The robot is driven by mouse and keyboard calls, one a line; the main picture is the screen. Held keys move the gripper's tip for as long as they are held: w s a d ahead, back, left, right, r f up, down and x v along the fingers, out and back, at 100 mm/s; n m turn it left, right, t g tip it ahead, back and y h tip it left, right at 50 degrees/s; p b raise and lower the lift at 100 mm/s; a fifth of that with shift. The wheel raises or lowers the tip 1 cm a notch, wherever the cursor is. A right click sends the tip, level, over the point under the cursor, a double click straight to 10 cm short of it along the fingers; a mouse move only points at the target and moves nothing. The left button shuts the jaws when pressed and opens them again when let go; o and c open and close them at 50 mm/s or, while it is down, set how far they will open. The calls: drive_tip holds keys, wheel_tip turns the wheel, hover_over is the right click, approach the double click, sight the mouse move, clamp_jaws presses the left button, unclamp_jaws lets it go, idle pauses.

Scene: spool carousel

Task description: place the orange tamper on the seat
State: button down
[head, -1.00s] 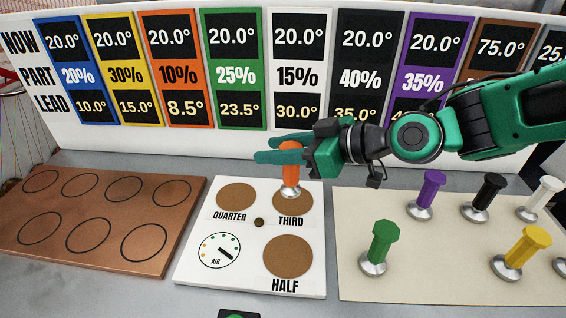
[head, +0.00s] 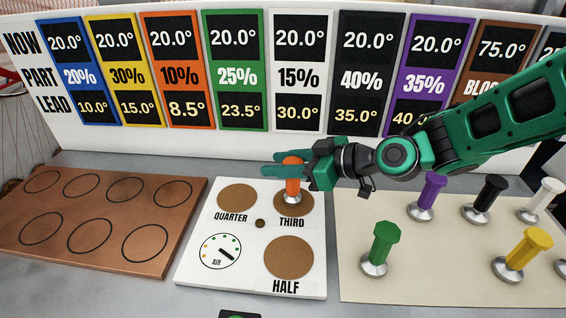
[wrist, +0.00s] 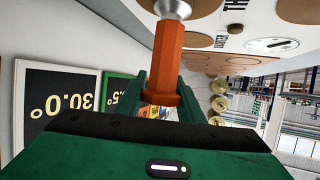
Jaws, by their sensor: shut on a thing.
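The orange tamper (head: 293,187) stands upright at the round brown THIRD seat (head: 305,209) on the white board. It also shows in the wrist view (wrist: 167,60), with its metal base close to a brown disc; I cannot tell whether it touches. My gripper (head: 286,163) is shut on the tamper's orange handle near its top. The gripper fingers (wrist: 162,88) show on both sides of the handle in the wrist view. The QUARTER seat (head: 237,198) and the HALF seat (head: 289,257) on the same board are empty.
A cream mat (head: 352,272) at right bears green (head: 381,243), purple (head: 431,190), black (head: 485,193), yellow (head: 529,247) and white (head: 546,193) tampers. A brown board (head: 90,226) with outlined circles lies at left, empty. A sign wall (head: 190,139) stands behind.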

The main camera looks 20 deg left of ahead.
drive_tip(key=c, duration=1.2)
unclamp_jaws()
drive_tip(key=v, duration=1.2)
